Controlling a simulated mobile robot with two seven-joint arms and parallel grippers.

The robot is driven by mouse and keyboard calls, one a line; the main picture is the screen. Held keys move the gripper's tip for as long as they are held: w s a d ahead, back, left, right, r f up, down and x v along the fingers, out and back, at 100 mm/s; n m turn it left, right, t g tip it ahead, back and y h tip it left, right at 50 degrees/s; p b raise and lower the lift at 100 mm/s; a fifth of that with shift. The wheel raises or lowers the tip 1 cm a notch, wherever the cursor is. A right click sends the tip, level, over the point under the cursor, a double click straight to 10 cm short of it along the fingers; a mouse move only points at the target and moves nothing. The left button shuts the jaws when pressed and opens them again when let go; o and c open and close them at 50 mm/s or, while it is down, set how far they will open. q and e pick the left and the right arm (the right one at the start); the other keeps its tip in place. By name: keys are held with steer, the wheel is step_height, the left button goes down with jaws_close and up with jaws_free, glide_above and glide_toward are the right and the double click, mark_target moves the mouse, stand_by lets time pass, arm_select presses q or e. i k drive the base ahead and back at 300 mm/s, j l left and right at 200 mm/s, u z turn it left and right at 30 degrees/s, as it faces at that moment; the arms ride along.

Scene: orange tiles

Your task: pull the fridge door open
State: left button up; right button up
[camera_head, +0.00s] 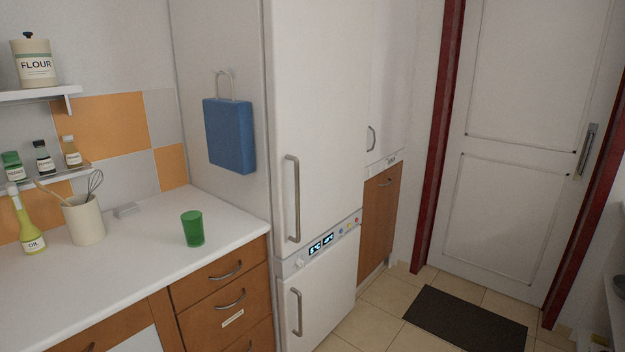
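A tall white fridge stands in the middle of the head view. Its upper door (325,110) looks shut and has a vertical metal handle (293,198) near its left edge. Below a strip with a lit display (320,243) and small knobs is a lower door (325,285), also looking shut, with its own vertical handle (297,312). Neither of my grippers shows in this view.
A white counter (150,225) with a green cup (192,228), utensil pot (84,220) and oil bottle (27,225) lies left. A blue bag (229,135) hangs on the fridge's side. A dark mat (465,318) lies before the white door (515,150).

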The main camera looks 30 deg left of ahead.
mark_target(318, 53)
steer(key=i, duration=1.15)
steer(key=u, duration=0.3)
